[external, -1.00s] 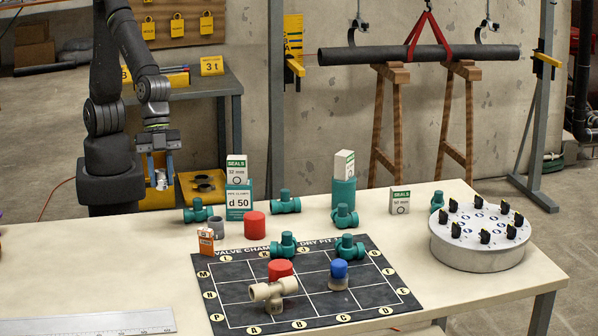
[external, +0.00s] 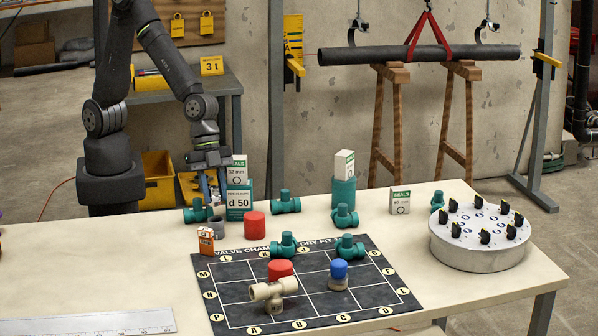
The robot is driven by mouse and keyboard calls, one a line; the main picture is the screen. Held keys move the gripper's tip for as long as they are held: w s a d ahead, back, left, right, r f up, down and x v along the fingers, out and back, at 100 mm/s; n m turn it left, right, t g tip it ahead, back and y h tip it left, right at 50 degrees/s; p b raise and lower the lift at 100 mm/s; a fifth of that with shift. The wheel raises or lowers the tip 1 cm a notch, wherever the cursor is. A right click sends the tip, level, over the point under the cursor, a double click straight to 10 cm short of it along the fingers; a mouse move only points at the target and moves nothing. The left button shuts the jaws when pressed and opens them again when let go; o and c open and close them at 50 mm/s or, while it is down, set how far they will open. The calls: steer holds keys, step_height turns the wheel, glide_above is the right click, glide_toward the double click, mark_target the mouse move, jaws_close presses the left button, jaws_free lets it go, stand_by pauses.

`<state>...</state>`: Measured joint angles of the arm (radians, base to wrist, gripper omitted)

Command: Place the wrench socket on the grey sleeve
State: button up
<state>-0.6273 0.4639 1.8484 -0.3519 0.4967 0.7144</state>
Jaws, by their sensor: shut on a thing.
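The grey sleeve (external: 217,227) stands on the table at the left, in front of a teal tee fitting (external: 197,211) and the d 50 box (external: 239,199). My gripper (external: 213,195) points down just above the sleeve and is shut on a small metallic thing, apparently the wrench socket. The socket is small and partly hidden between the fingers. I cannot tell whether its lower end touches the sleeve.
A red cap (external: 254,225) and an orange-white box (external: 205,240) stand close to the sleeve. A dark grid mat (external: 240,315) holds several fittings. A round grey turntable (external: 470,256) with black knobs is at the right. The front left table is mostly clear, with a ruler (external: 110,324).

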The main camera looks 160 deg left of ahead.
mark_target(215, 205)
steer(key=shift+f, duration=1.95)
steer(key=shift+f, duration=0.15)
steer(key=o, duration=1.1)
steer(key=shift+r, duration=0.25)
steer(key=v, duration=1.1)
steer(key=shift+r, duration=0.4)
steer(key=shift+f, duration=0.15)
steer(key=x, duration=1.2)
steer(key=shift+s+f, duration=0.1)
steer(key=shift+s, duration=0.1)
steer(key=shift+r, duration=0.2)
